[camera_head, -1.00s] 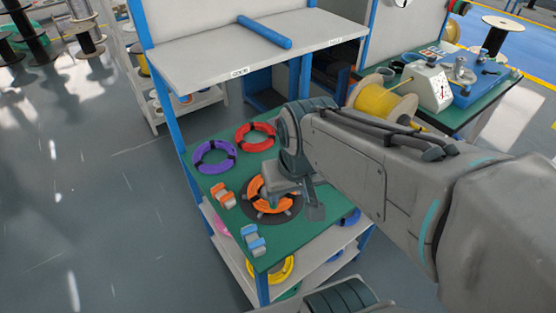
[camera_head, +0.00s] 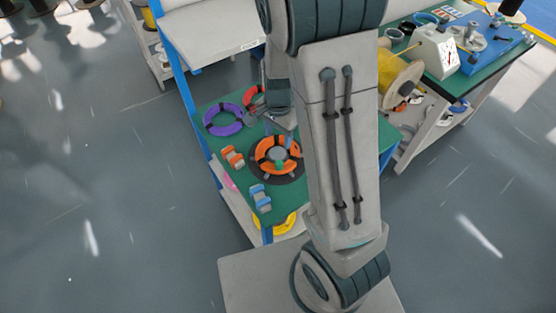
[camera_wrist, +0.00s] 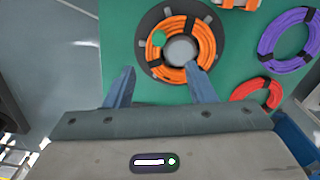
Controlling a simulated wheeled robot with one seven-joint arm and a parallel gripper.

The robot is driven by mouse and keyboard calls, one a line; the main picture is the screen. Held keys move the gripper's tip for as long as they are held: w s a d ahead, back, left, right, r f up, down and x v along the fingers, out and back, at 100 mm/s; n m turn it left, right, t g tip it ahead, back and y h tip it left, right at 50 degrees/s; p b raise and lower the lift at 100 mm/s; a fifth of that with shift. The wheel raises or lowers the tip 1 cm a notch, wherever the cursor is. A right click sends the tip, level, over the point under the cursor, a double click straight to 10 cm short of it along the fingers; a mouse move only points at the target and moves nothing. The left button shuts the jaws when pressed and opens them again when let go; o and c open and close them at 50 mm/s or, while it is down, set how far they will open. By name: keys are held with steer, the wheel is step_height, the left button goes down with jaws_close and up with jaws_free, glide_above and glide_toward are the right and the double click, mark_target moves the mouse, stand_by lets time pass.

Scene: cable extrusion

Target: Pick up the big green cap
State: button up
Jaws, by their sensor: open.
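A small round green piece, which looks like the green cap (camera_wrist: 158,38), shows in the wrist view at the inner edge of the orange cable coil (camera_wrist: 201,30). The coil lies around a grey round hub (camera_wrist: 180,51) on a dark disc. In the head view the green piece (camera_head: 280,166) is small and beside the hub. My gripper (camera_wrist: 162,78) is open and empty, its two fingers apart over the green table top, on the near side of the coil. In the head view my arm partly hides the gripper and the coil's surroundings.
A purple coil (camera_head: 222,120) and a red coil (camera_head: 254,96) lie behind the orange one. An orange-grey piece (camera_head: 232,157) and a blue-grey piece (camera_head: 260,198) lie on the left. A shelf (camera_head: 215,42) stands over the table's back. A yellow spool (camera_head: 399,75) is at right.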

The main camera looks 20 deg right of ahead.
glide_above(279, 163)
step_height(279, 163, down, 8)
steer(key=shift+a+f, duration=0.1)
steer(key=shift+a, duration=0.05)
steer(key=shift+f+p, duration=0.4)
steer(key=shift+f, duration=2.25)
steer(key=c, duration=1)
